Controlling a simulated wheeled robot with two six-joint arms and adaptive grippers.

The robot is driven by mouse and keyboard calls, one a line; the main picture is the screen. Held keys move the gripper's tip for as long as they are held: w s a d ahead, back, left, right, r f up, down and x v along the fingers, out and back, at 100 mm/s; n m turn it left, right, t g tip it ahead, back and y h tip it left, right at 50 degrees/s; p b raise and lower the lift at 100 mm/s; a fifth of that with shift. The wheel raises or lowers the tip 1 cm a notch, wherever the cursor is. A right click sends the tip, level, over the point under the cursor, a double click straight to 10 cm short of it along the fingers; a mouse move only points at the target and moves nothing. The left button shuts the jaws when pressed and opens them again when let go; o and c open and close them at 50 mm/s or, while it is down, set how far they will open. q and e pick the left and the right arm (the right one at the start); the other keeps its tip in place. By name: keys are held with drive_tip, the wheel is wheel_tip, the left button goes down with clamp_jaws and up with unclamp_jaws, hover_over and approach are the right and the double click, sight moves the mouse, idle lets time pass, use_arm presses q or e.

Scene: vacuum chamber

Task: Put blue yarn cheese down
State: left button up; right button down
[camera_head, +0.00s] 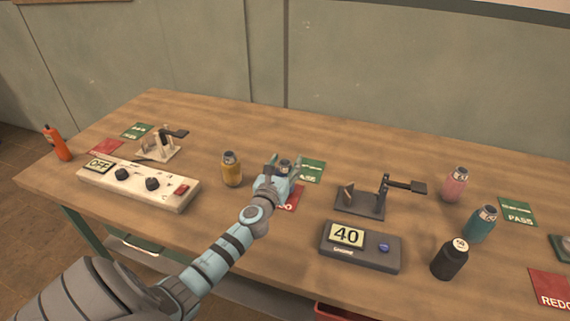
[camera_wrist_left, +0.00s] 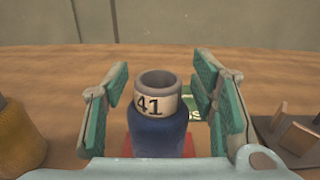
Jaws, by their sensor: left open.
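The blue yarn cheese (camera_wrist_left: 158,132) stands upright with a pale band marked 41 around its neck. In the wrist view it is between the green-padded fingers of my left gripper (camera_wrist_left: 160,84), with a gap on each side. My left gripper (camera_head: 284,166) is open at the middle of the table in the head view. There it hides most of the blue yarn cheese (camera_head: 284,163). A red card (camera_head: 293,199) lies under or beside it, partly hidden, and a green PASS card (camera_head: 313,171) lies behind it. My right gripper is not in view.
A yellow yarn cheese (camera_head: 231,171) stands close left. A dark stand (camera_head: 361,203) and a box reading 40 (camera_head: 360,248) are to the right. Pink (camera_head: 455,186), teal (camera_head: 480,226) and black (camera_head: 450,260) ones stand further right. A white OFF box (camera_head: 138,186) is left.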

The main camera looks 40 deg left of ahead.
use_arm(q)
drive_tip(key=shift+r, duration=0.2)
drive_tip(key=shift+s+d+p, duration=0.1)
drive_tip(key=shift+s+p, duration=0.15)
drive_tip(key=shift+p, duration=0.05)
drive_tip(key=v, duration=1.1)
drive_tip(key=shift+p, duration=0.3)
drive_tip(key=shift+s+d, duration=0.1)
drive_tip(key=shift+s, duration=0.05)
drive_tip(key=shift+s, duration=0.15)
